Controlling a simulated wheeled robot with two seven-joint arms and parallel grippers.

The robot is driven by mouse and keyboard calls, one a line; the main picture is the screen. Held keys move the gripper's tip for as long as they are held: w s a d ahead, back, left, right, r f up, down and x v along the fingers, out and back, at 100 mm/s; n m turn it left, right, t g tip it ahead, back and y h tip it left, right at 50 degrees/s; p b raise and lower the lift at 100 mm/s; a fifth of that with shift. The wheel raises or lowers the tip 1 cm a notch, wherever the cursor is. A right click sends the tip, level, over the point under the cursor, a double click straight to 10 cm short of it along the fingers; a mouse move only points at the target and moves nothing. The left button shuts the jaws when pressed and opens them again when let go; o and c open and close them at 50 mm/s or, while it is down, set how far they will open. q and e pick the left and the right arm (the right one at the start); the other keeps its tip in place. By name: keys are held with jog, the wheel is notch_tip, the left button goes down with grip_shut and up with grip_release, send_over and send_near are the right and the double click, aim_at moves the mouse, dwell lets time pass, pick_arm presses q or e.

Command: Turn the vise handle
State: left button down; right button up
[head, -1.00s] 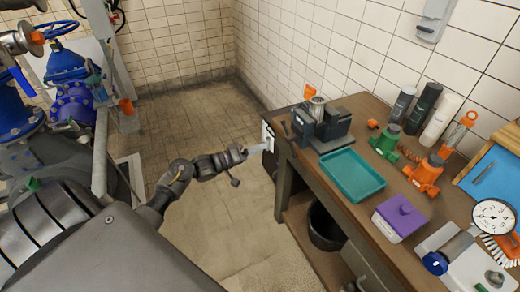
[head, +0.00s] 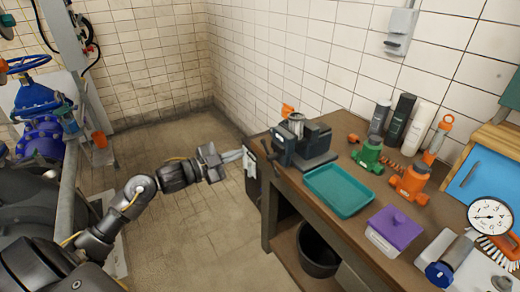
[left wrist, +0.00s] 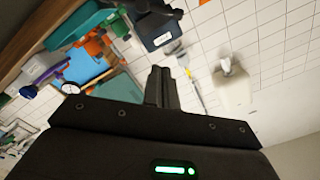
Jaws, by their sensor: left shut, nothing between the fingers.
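The dark grey vise (head: 303,143) stands on the far left corner of the workbench, with a metal cylinder upright at its jaws. Its handle (head: 268,150) appears as a thin dark bar at the vise's left side, by the bench edge. My left gripper (head: 238,156) is left of the handle, off the bench end, with its fingers pointing right towards it; a gap seems to remain. In the left wrist view the fingers (left wrist: 163,88) are together and empty. A dark block, probably the vise (left wrist: 157,30), lies beyond them; the handle is not clear there.
On the workbench (head: 345,228) are a teal tray (head: 339,190), a purple-lidded box (head: 397,229), green (head: 368,154) and orange (head: 410,183) valve bodies, several bottles and a gauge (head: 490,217). A black bucket (head: 318,250) is below. Floor left of the bench is free.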

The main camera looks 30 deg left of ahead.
pick_arm(q)
jog(key=p, duration=0.3)
send_over(273, 157)
jog(key=v, duration=0.5)
jog(key=shift+w+a+f+p, duration=0.2)
jog(key=shift+w+a+f, duration=0.25)
jog(key=shift+w+f, duration=0.35)
jog(key=shift+w+a+f+p, duration=0.15)
jog(key=shift+w+a+f, duration=0.35)
jog(key=shift+f, duration=0.45)
jog(key=shift+d, duration=0.1)
